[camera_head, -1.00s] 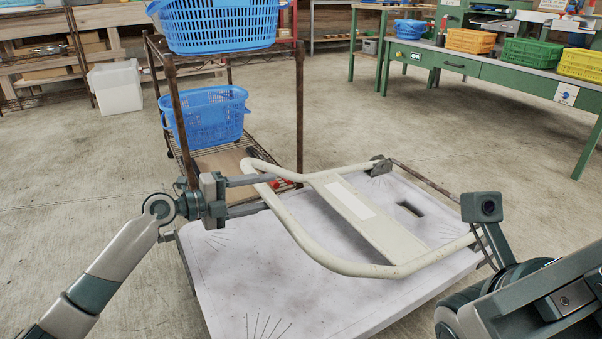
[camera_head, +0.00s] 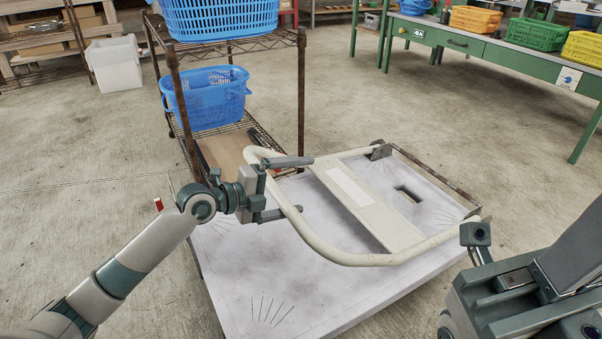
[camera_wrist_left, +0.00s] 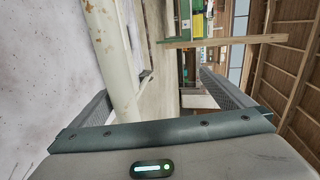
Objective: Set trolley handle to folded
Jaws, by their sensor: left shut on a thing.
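The trolley handle (camera_head: 320,245) is a cream tube loop with a flat cross panel, lying low and slanted over the pale trolley deck (camera_head: 270,270). It meets the deck's far side near a dark bracket (camera_head: 380,150). My left gripper (camera_head: 286,187) has one finger on each side of the tube at the handle's left bend and is shut on it. In the left wrist view the cream tube (camera_wrist_left: 110,55) passes between the two grey fingers, nearer the left one. My right arm is at the lower right; its gripper jaws cannot be made out.
A rusty wire rack (camera_head: 300,100) with blue baskets (camera_head: 205,97) stands just behind the deck's left part. A green bench (camera_head: 480,50) with coloured crates is at the back right. A white bin (camera_head: 115,64) stands at the back left. Floor right of the deck is clear.

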